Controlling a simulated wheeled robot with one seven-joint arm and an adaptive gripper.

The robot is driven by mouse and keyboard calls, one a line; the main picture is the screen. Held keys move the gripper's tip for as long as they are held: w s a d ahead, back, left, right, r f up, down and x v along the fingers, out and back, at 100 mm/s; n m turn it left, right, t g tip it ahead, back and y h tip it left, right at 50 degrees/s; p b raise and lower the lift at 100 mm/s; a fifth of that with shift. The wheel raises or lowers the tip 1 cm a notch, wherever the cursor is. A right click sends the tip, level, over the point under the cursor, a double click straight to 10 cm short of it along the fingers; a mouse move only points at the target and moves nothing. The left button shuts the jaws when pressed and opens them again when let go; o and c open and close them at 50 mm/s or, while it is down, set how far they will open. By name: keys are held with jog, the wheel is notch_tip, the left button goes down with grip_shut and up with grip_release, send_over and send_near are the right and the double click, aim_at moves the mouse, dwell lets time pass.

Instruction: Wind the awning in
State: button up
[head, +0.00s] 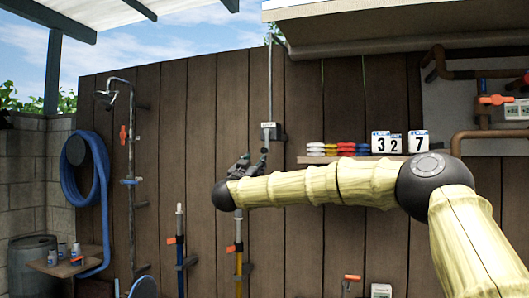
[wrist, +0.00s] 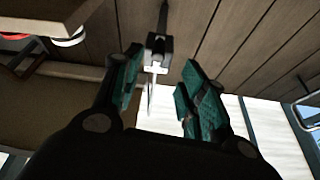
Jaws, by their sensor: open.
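A grey crank box (head: 272,131) with a pale label sits on the wooden wall, at the lower end of a thin vertical rod (head: 270,85). The rod runs up to a long beige housing (head: 400,22), which looks like the awning's. My gripper (head: 247,163) is just below the box in the head view. In the wrist view my gripper (wrist: 160,76) is open, its teal-padded fingers apart. A dark box with a pale metal piece (wrist: 157,68) shows between and beyond the fingertips. The crank's handle is hard to make out, and I cannot tell whether a finger touches it.
A shelf (head: 310,159) with coloured stacks and number cards (head: 391,142) is right of the crank box. Pipes with an orange-handled valve (head: 495,99) are at far right. Poles (head: 238,255) stand below my gripper. A shower pipe and blue hose (head: 98,190) are left.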

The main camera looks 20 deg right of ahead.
aim_at(263, 152)
jog(key=p+x, duration=0.4)
jog(key=x, duration=0.7)
jog(key=shift+s+d+r+p, duration=0.1)
jog(key=shift+s+r+p, duration=0.05)
jog(key=shift+p, duration=0.15)
jog(key=shift+c, duration=0.2)
grip_shut()
